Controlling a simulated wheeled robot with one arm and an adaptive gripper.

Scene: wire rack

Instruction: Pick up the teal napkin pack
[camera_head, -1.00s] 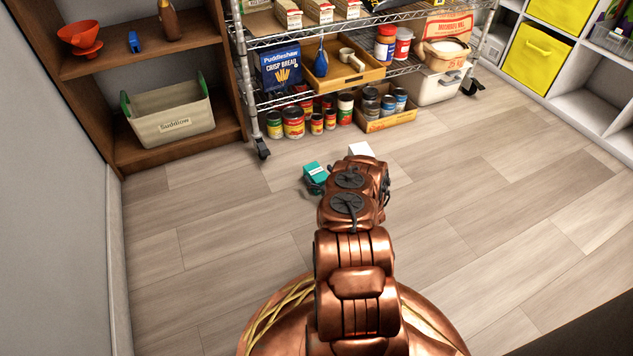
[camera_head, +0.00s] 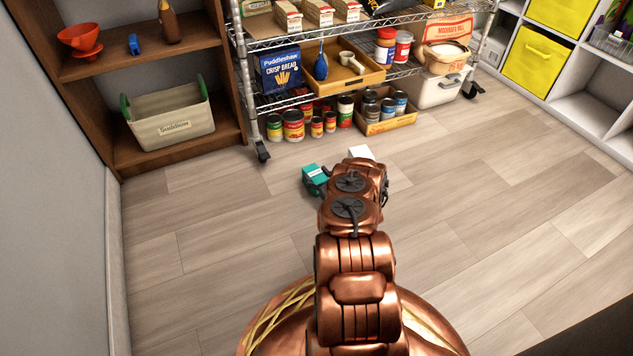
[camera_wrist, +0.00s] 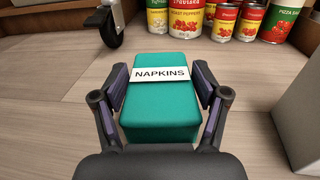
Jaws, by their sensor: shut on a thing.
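The teal napkin pack (camera_wrist: 161,112) has a white band reading NAPKINS. It fills the space between the two fingers of my gripper (camera_wrist: 160,100) in the wrist view. The fingers are shut on its left and right sides. In the head view, part of the teal pack (camera_head: 314,174) shows to the left of my wrist, over the floor in front of the rack. My arm hides the rest of it. I cannot tell whether the pack touches the floor.
A white box (camera_wrist: 302,115) stands close on the right; its top (camera_head: 361,152) shows beyond my wrist. The wire rack (camera_head: 250,112) with cans stands behind, its caster (camera_wrist: 105,24) at upper left. A wooden shelf (camera_head: 190,46) is at left.

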